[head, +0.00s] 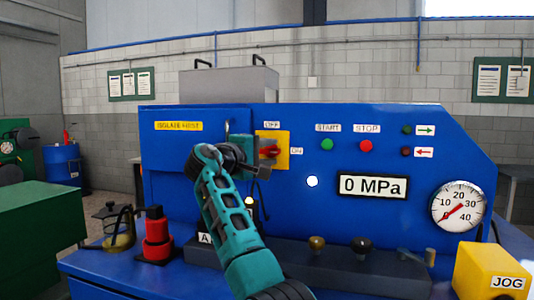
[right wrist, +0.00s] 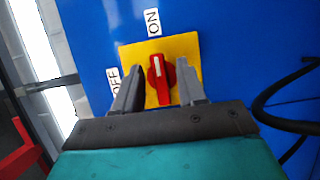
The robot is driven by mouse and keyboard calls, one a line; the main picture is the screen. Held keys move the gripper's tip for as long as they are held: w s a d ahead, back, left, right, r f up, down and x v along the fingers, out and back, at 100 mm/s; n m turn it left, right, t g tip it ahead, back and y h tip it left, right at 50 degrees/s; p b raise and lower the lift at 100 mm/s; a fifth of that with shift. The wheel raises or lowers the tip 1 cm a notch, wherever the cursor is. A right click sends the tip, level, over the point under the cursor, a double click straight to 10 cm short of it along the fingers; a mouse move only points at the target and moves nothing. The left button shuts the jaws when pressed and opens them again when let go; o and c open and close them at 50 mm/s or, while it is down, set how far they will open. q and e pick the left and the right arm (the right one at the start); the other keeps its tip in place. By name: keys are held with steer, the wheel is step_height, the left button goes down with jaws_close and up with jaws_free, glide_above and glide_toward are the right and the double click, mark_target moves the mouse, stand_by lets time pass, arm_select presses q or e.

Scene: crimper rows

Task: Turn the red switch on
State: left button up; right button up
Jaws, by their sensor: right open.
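The red switch (right wrist: 161,80) is a rotary knob on a yellow plate (right wrist: 188,48), with a white mark at its end toward the ON label (right wrist: 153,22). The OFF label (right wrist: 114,80) is at the left there. In the head view the red switch (head: 270,151) lies roughly level, in line with ON at its right. My right gripper (right wrist: 160,68) is open, its grey fingers on either side of the knob; contact cannot be told. In the head view my right gripper (head: 262,160) partly covers the plate. My left gripper is not in view.
The blue panel (head: 220,200) also carries a green START button (head: 327,144), a red STOP button (head: 366,146), a 0 MPa display (head: 372,186) and a gauge (head: 459,206) near zero. A black cable (right wrist: 290,122) curves in at the right of the wrist view.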

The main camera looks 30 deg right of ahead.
steer(key=b+v, duration=0.1)
steer(key=v, duration=1.2)
steer(key=shift+r, duration=0.1)
